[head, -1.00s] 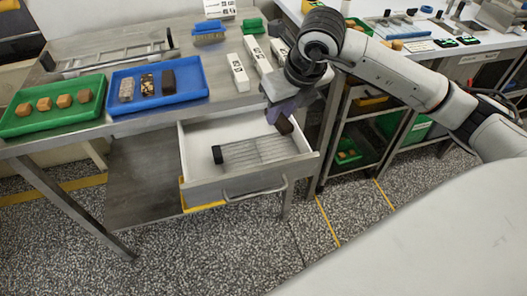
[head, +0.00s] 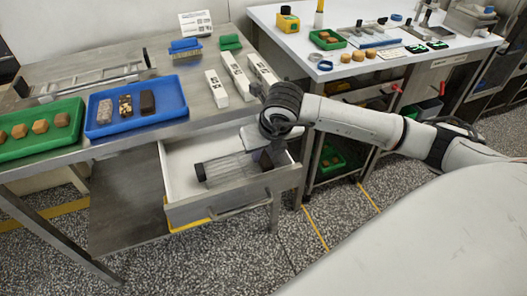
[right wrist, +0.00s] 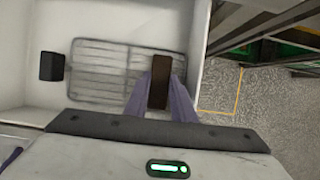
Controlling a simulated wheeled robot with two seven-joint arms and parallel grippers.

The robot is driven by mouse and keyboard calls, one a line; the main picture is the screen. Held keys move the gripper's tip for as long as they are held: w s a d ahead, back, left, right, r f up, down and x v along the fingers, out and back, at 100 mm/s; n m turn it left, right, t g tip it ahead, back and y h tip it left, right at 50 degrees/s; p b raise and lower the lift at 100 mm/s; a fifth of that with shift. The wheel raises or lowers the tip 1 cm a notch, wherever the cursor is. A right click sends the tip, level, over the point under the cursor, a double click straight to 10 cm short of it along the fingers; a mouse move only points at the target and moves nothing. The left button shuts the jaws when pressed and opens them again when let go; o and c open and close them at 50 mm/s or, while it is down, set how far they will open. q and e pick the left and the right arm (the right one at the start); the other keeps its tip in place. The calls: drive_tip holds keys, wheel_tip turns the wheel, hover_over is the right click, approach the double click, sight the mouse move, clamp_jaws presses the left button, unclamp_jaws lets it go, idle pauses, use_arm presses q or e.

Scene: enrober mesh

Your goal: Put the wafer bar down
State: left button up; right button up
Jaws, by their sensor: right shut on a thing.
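My right gripper (right wrist: 162,100) is shut on a dark brown wafer bar (right wrist: 160,80). In the right wrist view, the bar is between the two purple fingers, over the right end of a wire mesh rack (right wrist: 100,70). In the head view, the gripper hangs over the right part of the open drawer (head: 180,184), with the bar (head: 267,160) low inside it. The mesh (head: 232,167) lies on the drawer floor. I cannot tell whether the bar touches the mesh. My left gripper is not in view.
A dark block (right wrist: 52,66) sits at the mesh's left end. On the steel table are a blue tray (head: 178,113) with several bars and a green tray (head: 60,150) with brown cubes. A white table (head: 300,45) is behind.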

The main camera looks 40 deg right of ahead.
drive_tip(key=o, duration=0.8)
drive_tip(key=v, duration=1.2)
